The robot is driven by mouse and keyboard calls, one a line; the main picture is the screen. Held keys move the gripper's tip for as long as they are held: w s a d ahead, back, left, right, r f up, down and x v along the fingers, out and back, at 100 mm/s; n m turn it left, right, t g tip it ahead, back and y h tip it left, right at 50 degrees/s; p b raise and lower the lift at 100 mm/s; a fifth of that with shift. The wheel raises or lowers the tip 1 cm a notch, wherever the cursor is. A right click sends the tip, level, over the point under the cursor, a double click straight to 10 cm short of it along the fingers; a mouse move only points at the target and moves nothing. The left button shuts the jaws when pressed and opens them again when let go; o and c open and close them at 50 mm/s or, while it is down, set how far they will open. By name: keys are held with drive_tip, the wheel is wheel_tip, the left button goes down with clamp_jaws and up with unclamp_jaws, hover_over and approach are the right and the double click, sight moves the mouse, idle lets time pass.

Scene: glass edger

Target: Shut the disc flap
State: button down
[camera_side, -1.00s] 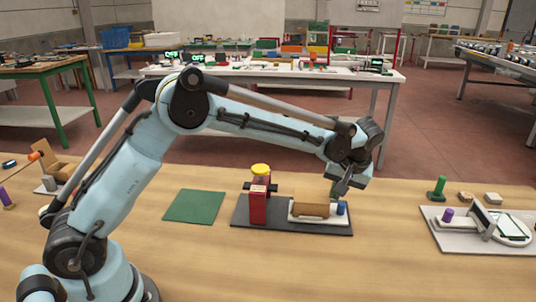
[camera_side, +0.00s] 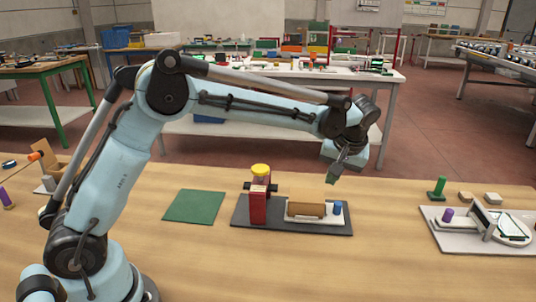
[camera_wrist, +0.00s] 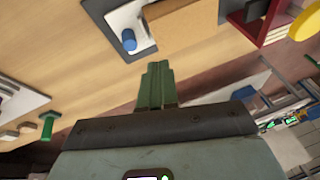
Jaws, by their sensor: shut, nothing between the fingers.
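Part of this plate shows at the left edge of the wrist view (camera_wrist: 22,108); the flap cannot be made out there. My gripper (camera_side: 331,180) is shut and empty, pointing down in the air, well left of the flap and apart from it. Its green fingers (camera_wrist: 157,66) are together in the wrist view.
A dark base (camera_side: 300,229) holds a red post with a yellow cap (camera_side: 260,170), a brown block (camera_side: 306,209) and a blue knob (camera_side: 338,208), near my gripper. A green peg (camera_side: 437,187) and small blocks (camera_side: 479,196) stand behind the plate. A green mat (camera_side: 195,206) lies left.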

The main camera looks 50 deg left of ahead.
drive_tip(key=w+d+r, duration=0.2)
drive_tip(key=d+r, duration=0.4)
drive_tip(key=s+a+r+m+t+h, duration=0.1)
drive_tip(key=s+a+r+m, duration=0.1)
drive_tip(key=s+a+r, duration=0.15)
drive_tip(key=s+a+f+m+t+h, duration=0.1)
drive_tip(key=s+a+f+m+t, duration=0.1)
drive_tip(key=s, duration=0.8)
drive_tip(key=s+a+f+m+t+h, duration=0.2)
drive_tip(key=s+a+f+m, duration=0.1)
drive_tip(key=s, duration=0.7)
drive_tip(key=shift+a+f+t, duration=0.4)
drive_tip(key=shift+a+f, duration=0.2)
drive_tip(key=shift+f, duration=0.2)
